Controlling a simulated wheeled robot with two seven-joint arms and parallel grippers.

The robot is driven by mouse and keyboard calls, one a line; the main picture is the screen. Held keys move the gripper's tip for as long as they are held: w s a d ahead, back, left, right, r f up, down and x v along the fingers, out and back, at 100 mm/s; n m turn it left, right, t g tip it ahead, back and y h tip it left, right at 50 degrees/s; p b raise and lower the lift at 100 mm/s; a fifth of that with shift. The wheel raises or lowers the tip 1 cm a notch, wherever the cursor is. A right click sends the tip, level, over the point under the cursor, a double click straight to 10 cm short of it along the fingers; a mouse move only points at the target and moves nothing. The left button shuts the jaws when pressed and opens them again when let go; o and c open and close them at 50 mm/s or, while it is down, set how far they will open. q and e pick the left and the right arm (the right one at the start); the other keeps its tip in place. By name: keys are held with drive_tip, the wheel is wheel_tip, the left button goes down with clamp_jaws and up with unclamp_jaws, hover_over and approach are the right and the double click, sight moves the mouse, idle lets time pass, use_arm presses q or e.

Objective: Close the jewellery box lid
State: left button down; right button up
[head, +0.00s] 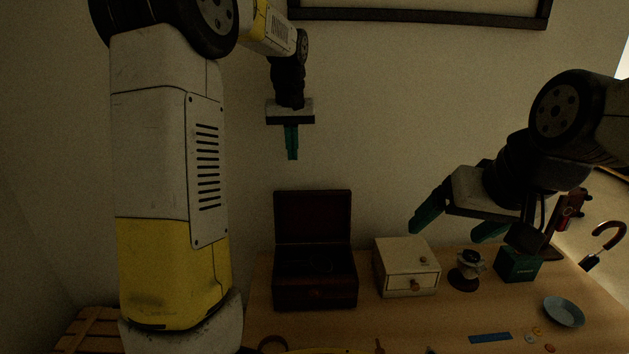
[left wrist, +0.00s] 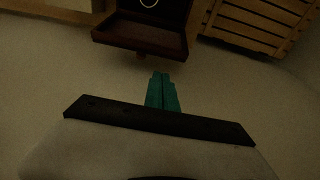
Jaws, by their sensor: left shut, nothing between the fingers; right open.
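The dark red-brown jewellery box (head: 315,294) stands on the wooden table, left of its middle. Its lid (head: 313,217) is open and upright at the back, near the wall. The box interior is dark in the head view. In the left wrist view the lid (left wrist: 140,38) shows from above, with a ring-shaped light item inside the box beyond it. My left gripper (head: 292,156) is shut and empty, pointing down above and behind the lid, apart from it. Its closed fingers also show in the left wrist view (left wrist: 161,78). My right gripper (head: 451,227) is open and empty above the table's right part.
Right of the box stand a cream drawer box (head: 408,264), a small dark-based object (head: 468,268) and a green box (head: 519,264). A blue dish (head: 564,311) and a blue strip (head: 490,338) lie nearer. A slatted wooden crate (head: 85,329) is at the left.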

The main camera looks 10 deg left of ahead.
use_arm(q)
drive_tip(key=f, duration=0.3)
drive_tip(key=w+f, duration=0.1)
drive_tip(key=f, duration=0.3)
drive_tip(key=w+f, duration=0.1)
drive_tip(key=f, duration=0.2)
drive_tip(key=shift+w+f, duration=0.15)
